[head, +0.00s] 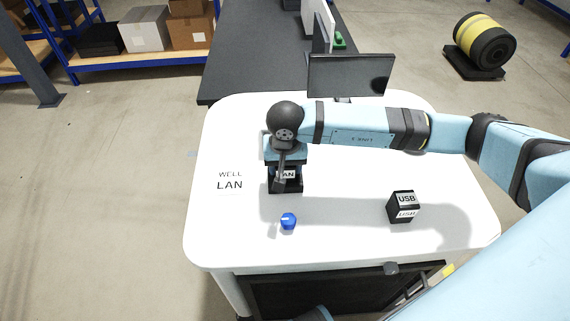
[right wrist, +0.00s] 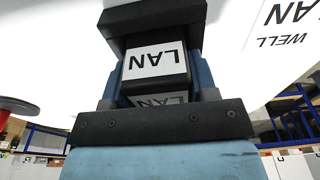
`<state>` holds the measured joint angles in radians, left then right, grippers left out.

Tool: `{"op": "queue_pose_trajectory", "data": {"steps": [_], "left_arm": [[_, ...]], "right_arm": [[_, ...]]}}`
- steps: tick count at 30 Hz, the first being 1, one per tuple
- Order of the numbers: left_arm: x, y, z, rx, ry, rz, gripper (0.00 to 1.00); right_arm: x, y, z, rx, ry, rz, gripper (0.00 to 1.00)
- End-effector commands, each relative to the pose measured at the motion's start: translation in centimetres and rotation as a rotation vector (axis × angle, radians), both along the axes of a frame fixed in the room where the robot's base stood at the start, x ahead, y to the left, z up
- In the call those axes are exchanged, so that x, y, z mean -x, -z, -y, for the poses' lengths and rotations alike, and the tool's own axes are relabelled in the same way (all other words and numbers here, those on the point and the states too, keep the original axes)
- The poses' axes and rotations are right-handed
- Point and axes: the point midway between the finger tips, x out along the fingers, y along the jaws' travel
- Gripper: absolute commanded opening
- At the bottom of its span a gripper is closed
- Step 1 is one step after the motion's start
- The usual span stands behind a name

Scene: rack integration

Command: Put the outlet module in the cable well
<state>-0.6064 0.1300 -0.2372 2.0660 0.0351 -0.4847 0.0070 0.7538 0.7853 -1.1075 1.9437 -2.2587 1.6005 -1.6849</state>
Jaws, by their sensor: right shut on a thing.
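The outlet module is a small dark block with white LAN labels; in the head view part of its label (head: 288,174) shows between the fingers, and in the right wrist view the LAN label (right wrist: 153,60) shows clearly. My right gripper (head: 285,183) is shut on this module, over the left part of the white table. The printed label WELL LAN (head: 230,180) lies on the tabletop just left of the gripper. The well opening itself is hidden by my gripper and arm, so I cannot tell the module's height over it. My left gripper is not in view.
A dark cube labelled USB (head: 404,207) stands right of the gripper on the white table (head: 340,240). A blue knob-like piece (head: 288,221) lies in front of the gripper. A monitor (head: 350,75) stands at the back edge. The table's front middle is clear.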

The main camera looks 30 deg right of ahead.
Motion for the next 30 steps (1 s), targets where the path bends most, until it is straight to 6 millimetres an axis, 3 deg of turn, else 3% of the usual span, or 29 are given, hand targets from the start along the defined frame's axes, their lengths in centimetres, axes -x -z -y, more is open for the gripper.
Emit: {"op": "queue_pose_trajectory", "data": {"steps": [3,4,7,18,23,30], "left_arm": [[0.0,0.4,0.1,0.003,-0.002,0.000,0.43],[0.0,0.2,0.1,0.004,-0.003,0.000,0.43],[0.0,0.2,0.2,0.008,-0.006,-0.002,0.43],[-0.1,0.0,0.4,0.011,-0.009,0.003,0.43],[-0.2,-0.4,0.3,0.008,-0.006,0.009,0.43],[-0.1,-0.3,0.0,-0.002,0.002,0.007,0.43]], "right_arm": [[0.0,0.3,0.0,0.000,0.000,0.000,0.27],[0.0,0.2,0.0,0.000,0.000,0.000,0.60],[0.0,0.2,0.0,0.000,0.000,0.000,0.83],[0.0,0.1,0.0,0.000,0.000,0.000,0.83],[0.2,-2.5,-0.1,-0.001,-0.001,0.005,0.83],[0.8,-8.1,-0.4,0.000,-0.001,0.004,0.83]]}}
